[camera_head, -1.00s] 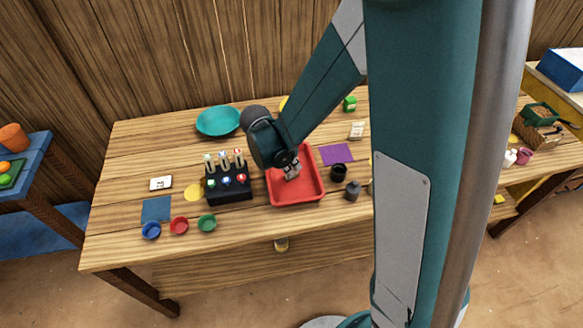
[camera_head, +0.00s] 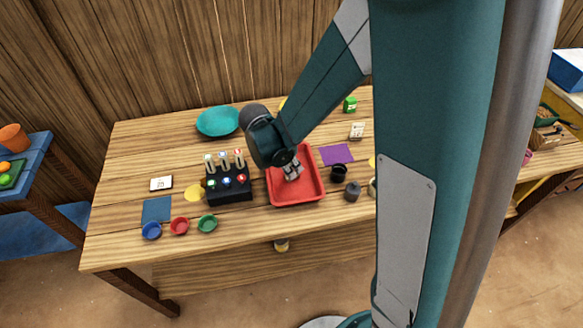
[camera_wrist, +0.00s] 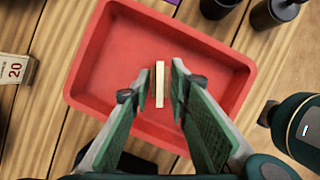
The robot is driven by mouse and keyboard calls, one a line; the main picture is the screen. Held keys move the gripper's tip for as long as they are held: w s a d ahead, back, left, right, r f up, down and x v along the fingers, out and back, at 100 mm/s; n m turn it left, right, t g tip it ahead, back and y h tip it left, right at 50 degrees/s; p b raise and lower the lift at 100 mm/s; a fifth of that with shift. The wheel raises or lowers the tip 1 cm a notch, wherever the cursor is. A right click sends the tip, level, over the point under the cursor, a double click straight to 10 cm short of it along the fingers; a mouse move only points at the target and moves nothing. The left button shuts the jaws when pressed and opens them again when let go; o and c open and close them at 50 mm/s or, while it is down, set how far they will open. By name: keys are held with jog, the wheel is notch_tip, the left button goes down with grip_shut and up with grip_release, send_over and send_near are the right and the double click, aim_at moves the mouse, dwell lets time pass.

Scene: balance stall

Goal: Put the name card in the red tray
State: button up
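The red tray (camera_head: 314,196) stands at the front middle of the table; it fills the middle of the wrist view (camera_wrist: 88,62). My gripper (camera_head: 293,174) is over the tray, pointing down. In the wrist view my gripper (camera_wrist: 160,78) is open, with its two fingers on either side of a thin cream strip, probably the name card seen edge-on (camera_wrist: 160,85). A narrow gap shows between the strip and each finger. The strip is within the tray's outline; I cannot tell whether it touches the floor. No writing shows on it.
A black holder (camera_head: 230,196) with several upright tools stands left of the tray. A dark cup (camera_head: 338,173) and grey weight (camera_head: 352,192) are to the right. A purple mat (camera_head: 336,153) and price card (camera_head: 357,131) lie behind. Several small bowls (camera_head: 180,226) line the front left.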

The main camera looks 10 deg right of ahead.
jog(key=p+v, duration=0.1)
jog(key=v, duration=1)
jog(key=shift+p, duration=0.4)
jog(key=shift+r, duration=0.1)
jog(key=s+d+r+m+t+y, duration=0.2)
jog(key=s+d+r+m, duration=0.3)
jog(key=s+r+m, duration=0.3)
jog(key=s+d+r+m+t+y, duration=0.2)
jog(key=s+d+r+m, duration=0.4)
jog(key=m, duration=0.8)
jog(key=s+r+t, duration=0.1)
jog(key=s+r, duration=0.1)
jog(key=s, duration=0.2)
jog(key=shift+s+m, duration=0.15)
jog(key=shift+m, duration=0.15)
